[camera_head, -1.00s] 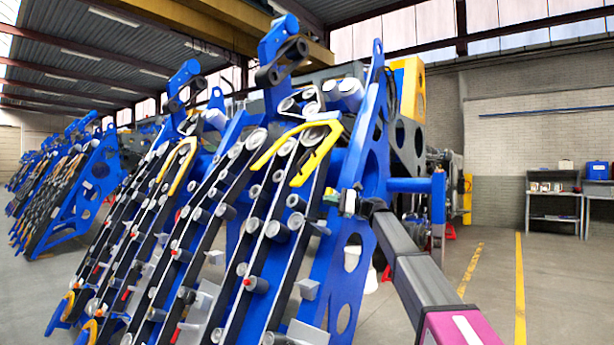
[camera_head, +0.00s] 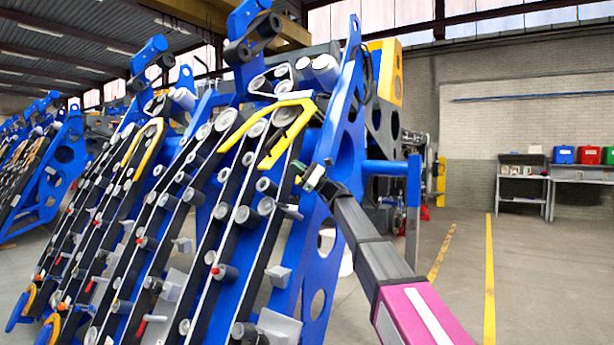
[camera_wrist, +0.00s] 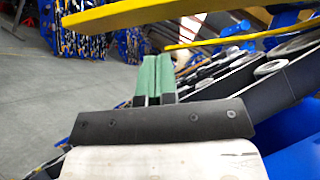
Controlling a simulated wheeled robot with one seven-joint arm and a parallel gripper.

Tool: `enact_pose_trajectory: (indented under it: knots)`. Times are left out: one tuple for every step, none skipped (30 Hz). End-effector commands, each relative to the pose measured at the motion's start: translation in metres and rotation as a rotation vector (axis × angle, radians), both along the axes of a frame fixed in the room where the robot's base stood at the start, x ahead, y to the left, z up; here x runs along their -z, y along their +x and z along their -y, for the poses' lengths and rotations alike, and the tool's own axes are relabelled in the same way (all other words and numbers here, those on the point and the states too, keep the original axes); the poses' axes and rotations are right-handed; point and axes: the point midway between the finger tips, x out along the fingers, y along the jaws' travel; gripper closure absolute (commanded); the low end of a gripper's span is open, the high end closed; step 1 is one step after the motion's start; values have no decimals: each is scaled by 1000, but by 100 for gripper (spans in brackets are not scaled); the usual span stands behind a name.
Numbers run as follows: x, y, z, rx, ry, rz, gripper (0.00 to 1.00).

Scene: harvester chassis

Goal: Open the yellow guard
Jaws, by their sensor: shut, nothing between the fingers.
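The nearest yellow guard (camera_head: 291,128) is a bent, hook-shaped bar near the top of the closest blue row unit (camera_head: 345,150). It also shows in the wrist view (camera_wrist: 150,13) as a thick yellow bar across the top, with a thinner yellow strip below it. My gripper (camera_head: 303,176) is just right of and slightly below the guard's lower end in the head view, with a small gap between them in the picture. In the wrist view my green fingers (camera_wrist: 154,62) are shut together and empty, below the yellow bar. I cannot tell if they touch it.
A second yellow guard (camera_head: 143,142) sits on the row unit farther left. Dark chains and grey rollers lie close below my gripper. Open floor (camera_head: 540,270) lies to the right, with yellow lines. A bench with red, green and blue bins (camera_head: 588,155) stands at the back right.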

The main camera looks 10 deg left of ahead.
Motion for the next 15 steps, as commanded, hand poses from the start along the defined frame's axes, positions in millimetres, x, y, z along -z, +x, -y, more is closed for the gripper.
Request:
enact_pose_trajectory:
  knots:
    - [-6,-1,-9,-2,0,2,100]
    - [-9,-2,-13,-1,0,1,100]
    - [-14,-8,-12,-1,0,2,100]
    - [-17,-11,-12,0,-1,1,100]
    - [-20,-13,-13,0,-1,1,100]
    - [-24,-16,-14,0,-1,1,100]
    - [-27,-17,-15,-1,-1,2,100]
    - [-29,-19,-16,0,-1,3,100]
    - [-32,-20,-16,0,-1,3,100]
    - [-33,-21,-17,1,-1,2,100]
    - [-35,-22,-17,1,-1,2,100]
    - [-36,-23,-17,1,-1,1,100]
    - [-36,-23,-18,1,-1,1,100]
    - [-37,-24,-18,1,-1,1,100]
    - [-37,-24,-18,1,-1,1,100]
